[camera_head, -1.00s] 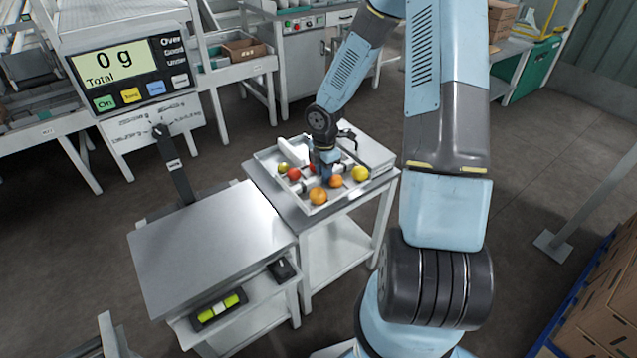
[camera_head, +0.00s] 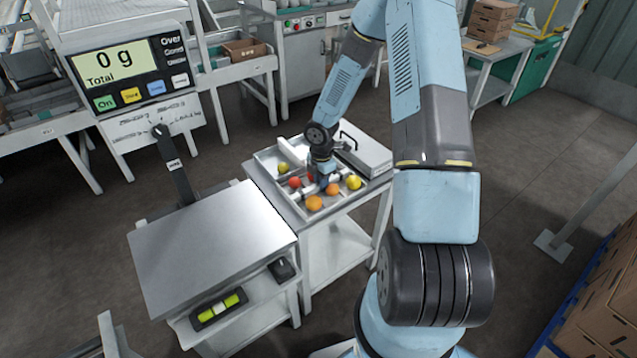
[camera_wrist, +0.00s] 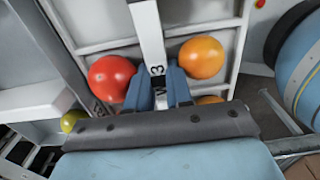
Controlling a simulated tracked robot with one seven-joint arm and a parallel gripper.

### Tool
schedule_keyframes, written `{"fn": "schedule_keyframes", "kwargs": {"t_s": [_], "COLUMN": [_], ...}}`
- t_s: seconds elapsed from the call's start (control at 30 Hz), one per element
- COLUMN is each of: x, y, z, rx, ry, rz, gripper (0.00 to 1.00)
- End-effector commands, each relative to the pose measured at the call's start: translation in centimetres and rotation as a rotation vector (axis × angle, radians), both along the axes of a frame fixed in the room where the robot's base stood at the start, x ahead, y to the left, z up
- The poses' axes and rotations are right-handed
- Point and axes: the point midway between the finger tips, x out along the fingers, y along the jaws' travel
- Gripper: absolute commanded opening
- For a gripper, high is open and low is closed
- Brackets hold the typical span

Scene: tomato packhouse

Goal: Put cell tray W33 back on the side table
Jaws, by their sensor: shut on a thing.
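Cell tray W33 (camera_head: 281,189) is a shallow pale tray with dividers, holding several red, orange and yellow tomatoes. It is level over the side table (camera_head: 350,204), low at its top; whether it touches the top I cannot tell. My gripper (camera_head: 322,178) reaches down into the tray's middle. In the wrist view my gripper (camera_wrist: 158,95) is shut on the tray's white central handle bar (camera_wrist: 147,30), which shows a partly covered "3". A red tomato (camera_wrist: 111,78) and an orange one (camera_wrist: 201,57) lie on either side of the fingers.
A grey box with a black handle (camera_head: 366,158) stands beside the tray at the right. The bare steel scale platform (camera_head: 210,245) is at the left front, with its display (camera_head: 125,72) reading 0 g. Cartons (camera_head: 600,300) stand at the lower right.

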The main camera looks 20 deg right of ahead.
Motion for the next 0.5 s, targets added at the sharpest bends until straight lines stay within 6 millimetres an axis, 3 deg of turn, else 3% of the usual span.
{"fn": "schedule_keyframes", "kwargs": {"t_s": [0.03,0.07,0.3,0.5], "x": [0.0,-0.01,-0.01,-0.01], "y": [0.02,0.01,0.02,0.03], "z": [-0.08,-0.1,-0.07,-0.06], "rx": [0.0,0.0,0.0,0.0], "ry": [0.0,0.0,0.0,0.0], "rz": [0.0,0.0,0.0,0.0], "gripper": [0.0,0.22,0.45,0.46]}}
